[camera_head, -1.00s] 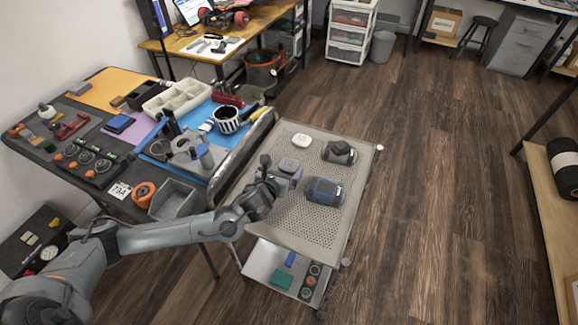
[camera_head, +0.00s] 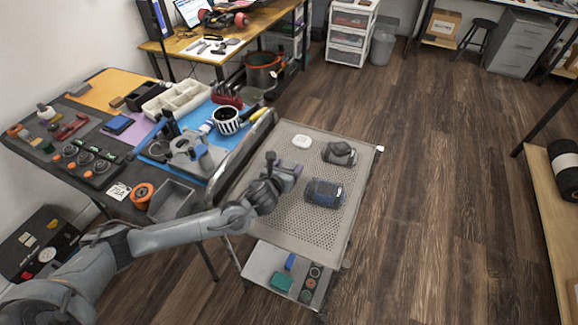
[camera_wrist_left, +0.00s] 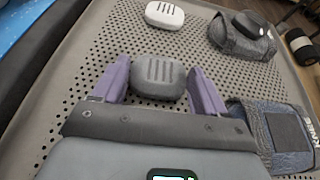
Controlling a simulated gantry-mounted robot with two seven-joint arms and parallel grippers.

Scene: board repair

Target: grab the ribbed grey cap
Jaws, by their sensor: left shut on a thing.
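The ribbed grey cap (camera_wrist_left: 158,77) is rounded, with slots along its top, and sits between the two purple fingers in the left wrist view. In the head view the cap (camera_head: 288,165) is small and partly hidden by the hand over the perforated cart top (camera_head: 305,229). My left gripper (camera_wrist_left: 159,70) is shut on the cap, a finger against each side; it also shows in the head view (camera_head: 289,174). I cannot tell whether the cap touches the cart. My right gripper is out of view.
A white ribbed cap (camera_wrist_left: 165,14) lies behind the grey one. A dark grey bundle (camera_wrist_left: 242,38) and a blue-grey bundle (camera_wrist_left: 272,135) lie to the right. The crowded workbench (camera_head: 88,189) stands left of the cart. The cart's near right surface is clear.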

